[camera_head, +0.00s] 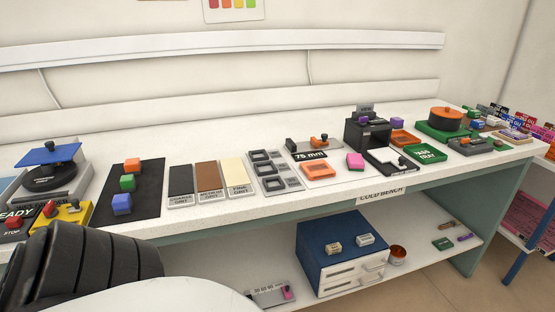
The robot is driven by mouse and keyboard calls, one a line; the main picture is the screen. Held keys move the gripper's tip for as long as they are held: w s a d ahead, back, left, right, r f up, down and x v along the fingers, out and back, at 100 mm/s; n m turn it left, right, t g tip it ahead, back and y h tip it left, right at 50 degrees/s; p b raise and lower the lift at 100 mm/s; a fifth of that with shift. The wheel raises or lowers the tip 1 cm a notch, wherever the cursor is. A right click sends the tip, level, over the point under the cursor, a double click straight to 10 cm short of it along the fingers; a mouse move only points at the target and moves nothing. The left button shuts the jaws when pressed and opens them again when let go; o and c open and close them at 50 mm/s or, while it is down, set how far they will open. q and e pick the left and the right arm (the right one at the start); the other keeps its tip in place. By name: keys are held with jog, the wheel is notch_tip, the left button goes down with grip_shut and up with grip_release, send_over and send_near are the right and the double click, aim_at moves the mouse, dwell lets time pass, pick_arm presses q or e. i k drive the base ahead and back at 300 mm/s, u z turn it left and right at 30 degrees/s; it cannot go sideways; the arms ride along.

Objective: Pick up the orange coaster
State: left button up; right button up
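A flat orange square piece (320,170) that looks like a coaster lies on a pale board marked "75 mm" in the middle of the bench. A second flat orange piece (403,137) lies farther right, beside a black machine. I cannot tell for certain which of the two is the coaster. Neither of my grippers is in view. A black ribbed part and a white curved part at the bottom left look like my own body.
The long white bench (215,223) also holds a pink block (355,161), a black mat (146,195) with three coloured blocks, grit trays (209,182), and a green tray (429,153). A blue drawer unit (318,240) stands on the lower shelf. The bench's front strip is mostly clear.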

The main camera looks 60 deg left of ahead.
aim_at(318, 169)
jog(key=z, duration=0.05)
jog(key=k, duration=0.05)
jog(key=u, duration=1.55)
